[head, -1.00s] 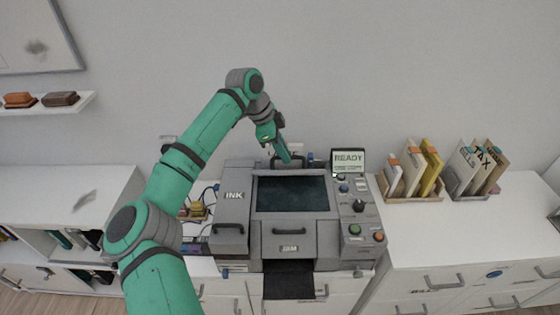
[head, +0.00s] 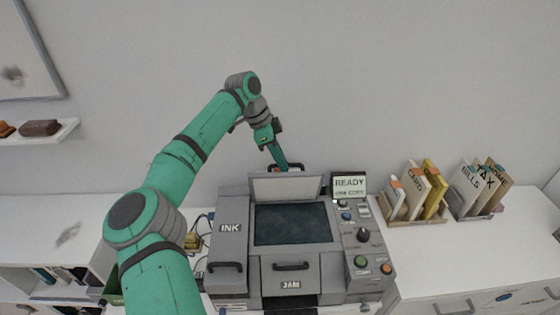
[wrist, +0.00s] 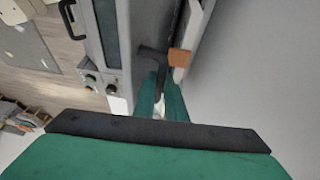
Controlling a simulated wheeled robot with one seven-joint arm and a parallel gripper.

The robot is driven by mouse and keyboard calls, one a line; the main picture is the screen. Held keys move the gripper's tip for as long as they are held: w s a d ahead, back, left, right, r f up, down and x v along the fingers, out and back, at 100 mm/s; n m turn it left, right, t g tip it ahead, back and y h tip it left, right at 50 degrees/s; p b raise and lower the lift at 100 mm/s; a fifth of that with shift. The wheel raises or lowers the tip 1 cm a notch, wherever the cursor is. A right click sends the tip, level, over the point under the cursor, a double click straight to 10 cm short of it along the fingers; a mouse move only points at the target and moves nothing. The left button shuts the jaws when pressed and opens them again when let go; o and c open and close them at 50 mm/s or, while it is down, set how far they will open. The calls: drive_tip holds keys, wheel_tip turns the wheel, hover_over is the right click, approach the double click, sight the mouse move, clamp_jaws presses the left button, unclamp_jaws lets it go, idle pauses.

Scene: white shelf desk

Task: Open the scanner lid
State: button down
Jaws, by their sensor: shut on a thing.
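The scanner (head: 233,205) is a grey machine on the white desk. Its light grey lid (head: 287,188) stands raised at the back, above the dark glass (head: 292,224). My gripper (head: 279,164) is at the lid's top edge, coming from above and behind. It is shut on the lid's black handle, which shows between the green fingers in the wrist view (wrist: 155,56). The exact contact at the fingertips is partly hidden.
A READY display (head: 349,185) stands at the scanner's right, above a panel with knobs and buttons (head: 362,235). File holders (head: 416,215) stand further right. The wall is close behind the scanner. The desk's right front is clear.

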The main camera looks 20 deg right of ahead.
drive_tip(key=shift+s+d+f, duration=0.1)
drive_tip(key=shift+f, duration=0.15)
drive_tip(key=shift+d, duration=0.15)
drive_tip(key=c, duration=1.8)
unclamp_jaws()
drive_tip(key=shift+c, duration=0.2)
drive_tip(key=shift+a+r, duration=0.15)
drive_tip(key=shift+a, duration=0.1)
drive_tip(key=v, duration=1)
drive_tip(key=shift+a+r, duration=0.1)
drive_tip(key=shift+r, duration=0.25)
